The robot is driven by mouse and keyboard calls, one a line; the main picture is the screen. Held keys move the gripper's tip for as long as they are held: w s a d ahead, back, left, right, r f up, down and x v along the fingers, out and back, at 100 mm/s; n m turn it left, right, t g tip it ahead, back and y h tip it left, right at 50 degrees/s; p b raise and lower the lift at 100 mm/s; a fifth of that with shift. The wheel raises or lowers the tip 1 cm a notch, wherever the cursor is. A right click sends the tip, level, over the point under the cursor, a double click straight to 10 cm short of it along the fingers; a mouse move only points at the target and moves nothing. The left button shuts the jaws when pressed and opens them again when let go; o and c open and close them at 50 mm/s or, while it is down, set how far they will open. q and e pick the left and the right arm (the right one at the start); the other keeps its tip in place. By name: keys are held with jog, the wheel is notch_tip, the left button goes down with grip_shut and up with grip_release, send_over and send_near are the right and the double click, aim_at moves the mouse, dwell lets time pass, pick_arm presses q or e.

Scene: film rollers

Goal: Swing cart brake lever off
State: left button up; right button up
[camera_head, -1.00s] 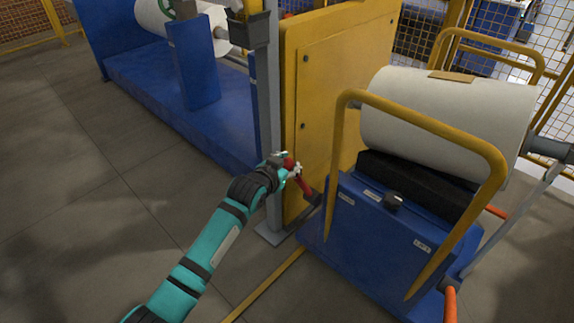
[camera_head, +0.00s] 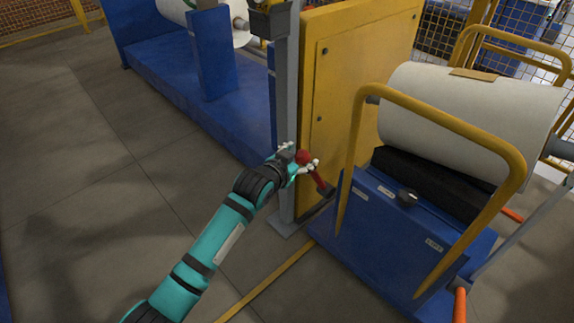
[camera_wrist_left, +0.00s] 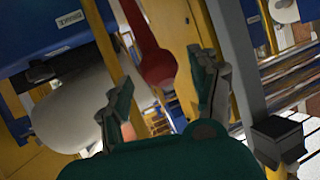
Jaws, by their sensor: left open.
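The blue cart (camera_head: 385,238) stands at the right with a yellow push handle. Its red brake lever (camera_head: 318,180) juts from the cart's left side, tilted up and left, with a rounded end. My left gripper (camera_head: 303,158) is at that rounded end, with its light fingertips spread on either side. In the left wrist view, the red lever (camera_wrist_left: 155,62) lies between the two open fingers of my left gripper (camera_wrist_left: 162,100). I cannot tell whether either finger touches it. My right gripper is not in view.
A large white roll (camera_head: 470,110) rests on the cart. A yellow cabinet (camera_head: 350,85) and a grey post (camera_head: 287,110) stand close behind my left gripper. A blue machine base (camera_head: 190,90) lies at the back left. The floor (camera_head: 90,200) at the left is clear.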

pick_arm(q)
jog(key=v, duration=0.9)
jog(key=shift+f, duration=0.1)
dwell(0.3)
